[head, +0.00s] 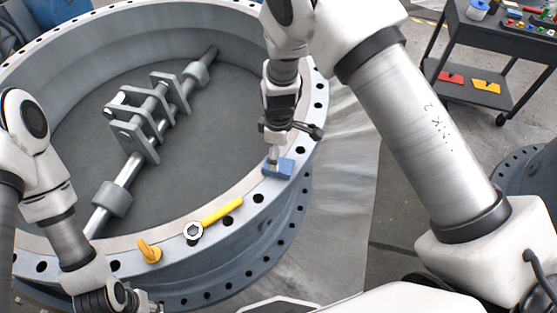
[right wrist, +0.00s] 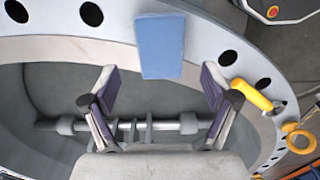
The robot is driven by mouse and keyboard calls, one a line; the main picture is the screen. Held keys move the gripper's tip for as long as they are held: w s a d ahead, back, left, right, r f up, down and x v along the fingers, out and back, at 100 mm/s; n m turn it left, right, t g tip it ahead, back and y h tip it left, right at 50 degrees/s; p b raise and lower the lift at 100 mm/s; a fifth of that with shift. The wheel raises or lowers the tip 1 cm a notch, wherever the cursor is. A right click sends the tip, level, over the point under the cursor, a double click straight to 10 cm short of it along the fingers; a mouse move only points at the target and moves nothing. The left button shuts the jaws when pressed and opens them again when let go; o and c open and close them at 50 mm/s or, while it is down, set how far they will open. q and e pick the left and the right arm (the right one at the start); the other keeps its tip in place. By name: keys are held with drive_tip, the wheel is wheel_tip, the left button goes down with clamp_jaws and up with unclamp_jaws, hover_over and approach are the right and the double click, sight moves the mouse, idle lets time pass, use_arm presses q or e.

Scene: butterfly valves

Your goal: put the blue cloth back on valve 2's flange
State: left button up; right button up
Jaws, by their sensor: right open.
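The blue cloth (head: 284,171) lies on the flange (head: 318,122) of the large grey valve, at the right of the ring in the head view. In the right wrist view the cloth (right wrist: 160,47) is a flat blue rectangle across the flange (right wrist: 60,20), reaching past its inner edge. My right gripper (head: 274,152) is just above or beside the cloth; it also shows in the right wrist view (right wrist: 160,88), open, with nothing between its fingers and the cloth ahead of them. My left gripper (head: 130,303) is low at the left, partly cut off; its fingers are unclear.
A yellow-handled tool (head: 222,211) and a yellow hook-shaped piece (head: 149,251) lie on the flange left of the cloth. The valve's shaft and linkage (head: 147,118) cross the ring's inside. A black cart (head: 500,50) stands at back right; another flanged part (head: 535,180) is at the right edge.

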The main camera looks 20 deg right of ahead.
wheel_tip(320, 180, up, 7)
drive_tip(key=s+d+f+m, duration=0.3)
drive_tip(key=s+d+f, duration=0.1)
drive_tip(key=s+f, duration=0.3)
drive_tip(key=s+d+f+m, duration=0.3)
drive_tip(key=s+d+f, duration=0.1)
drive_tip(key=s+f, duration=0.25)
drive_tip(key=s+f+m, duration=0.2)
drive_tip(key=s, duration=0.4)
drive_tip(key=s+d+f+m, duration=0.1)
drive_tip(key=s+f+m, duration=0.2)
drive_tip(key=s, duration=0.4)
drive_tip(key=shift+s+d+m, duration=0.3)
drive_tip(key=shift+r, duration=0.35)
